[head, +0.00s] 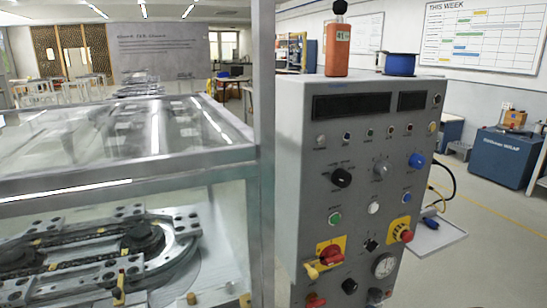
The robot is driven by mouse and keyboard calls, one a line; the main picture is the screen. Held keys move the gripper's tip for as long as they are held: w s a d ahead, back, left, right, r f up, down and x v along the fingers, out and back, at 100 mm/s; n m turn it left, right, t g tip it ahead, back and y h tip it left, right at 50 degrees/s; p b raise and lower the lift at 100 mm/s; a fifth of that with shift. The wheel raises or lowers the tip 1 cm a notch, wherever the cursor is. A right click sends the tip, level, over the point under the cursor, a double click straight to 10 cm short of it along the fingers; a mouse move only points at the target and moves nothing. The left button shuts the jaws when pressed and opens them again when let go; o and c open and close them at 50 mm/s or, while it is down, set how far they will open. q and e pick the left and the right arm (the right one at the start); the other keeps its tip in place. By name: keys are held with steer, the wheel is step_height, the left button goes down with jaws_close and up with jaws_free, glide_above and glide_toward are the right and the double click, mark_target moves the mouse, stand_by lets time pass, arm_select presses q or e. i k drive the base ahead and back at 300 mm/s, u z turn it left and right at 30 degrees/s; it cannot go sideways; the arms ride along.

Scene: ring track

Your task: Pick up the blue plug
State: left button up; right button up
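A small blue plug-like piece (429,213) shows just past the right side of the grey control cabinet (292,190). Neither of my grippers is in view.
A metal-framed clear enclosure (120,150) covers a ring track (95,250) on the left. An orange bottle (337,48) and a blue spool (400,65) stand on the cabinet. Its front has several knobs and buttons. Open floor (485,200) lies to the right.

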mark_target(431, 223)
steer(key=u, duration=1.35)
steer(key=i, duration=0.1)
steer(key=z, duration=2.55)
steer(key=i, duration=0.15)
steer(key=z, duration=1.7)
steer(key=i, duration=3.85)
